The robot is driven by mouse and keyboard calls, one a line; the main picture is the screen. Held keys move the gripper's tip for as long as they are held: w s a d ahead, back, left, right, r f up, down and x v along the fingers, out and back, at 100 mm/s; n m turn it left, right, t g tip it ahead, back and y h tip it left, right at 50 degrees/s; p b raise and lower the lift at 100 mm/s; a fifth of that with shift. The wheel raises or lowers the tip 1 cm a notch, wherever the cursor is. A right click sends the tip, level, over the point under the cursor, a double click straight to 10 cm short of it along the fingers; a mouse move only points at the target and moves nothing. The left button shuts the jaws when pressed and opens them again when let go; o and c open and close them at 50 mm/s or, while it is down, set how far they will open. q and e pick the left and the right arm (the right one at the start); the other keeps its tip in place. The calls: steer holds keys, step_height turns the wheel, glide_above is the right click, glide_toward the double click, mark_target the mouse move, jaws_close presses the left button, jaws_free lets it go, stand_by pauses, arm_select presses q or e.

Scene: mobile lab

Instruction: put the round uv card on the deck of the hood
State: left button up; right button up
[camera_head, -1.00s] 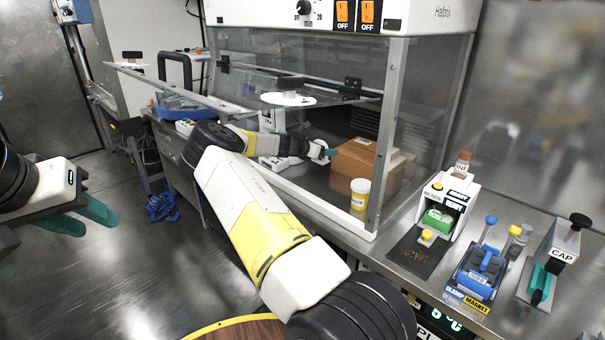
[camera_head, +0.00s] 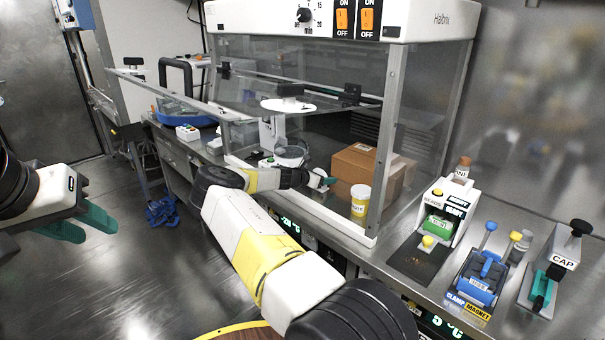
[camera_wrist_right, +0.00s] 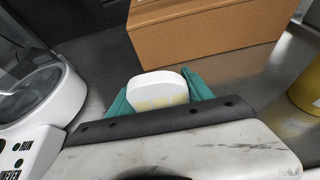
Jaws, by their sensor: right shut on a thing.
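The hood (camera_head: 395,130) is a white-topped cabinet with clear panels and a grey deck (camera_head: 335,205). My right gripper (camera_head: 322,181) is at the front of the hood, low over its deck and left of a yellow-labelled tub. In the right wrist view, its teal fingers (camera_wrist_right: 157,98) are shut on a white rounded card (camera_wrist_right: 157,88) with faint yellow marks. I cannot tell whether the card touches the deck. The card is hardly visible in the head view. My left gripper (camera_head: 85,222) is open and empty, over the floor at the left.
A cardboard box (camera_head: 352,166) and the tub (camera_head: 360,198) stand on the deck right of my right gripper. A white device with a clear round lid (camera_wrist_right: 35,95) is close on the left. Instruments, including a blue clamp (camera_head: 480,275), line the bench at right.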

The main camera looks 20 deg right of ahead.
steer(key=o, duration=1.3)
steer(key=shift+f, duration=0.1)
steer(key=shift+o, duration=0.2)
steer(key=shift+s+a+r, duration=0.1)
steer(key=shift+a+r, duration=0.15)
steer(key=shift+a, duration=0.1)
steer(key=v, duration=1.1)
steer(key=shift+a+r, duration=0.1)
steer(key=shift+r, duration=0.05)
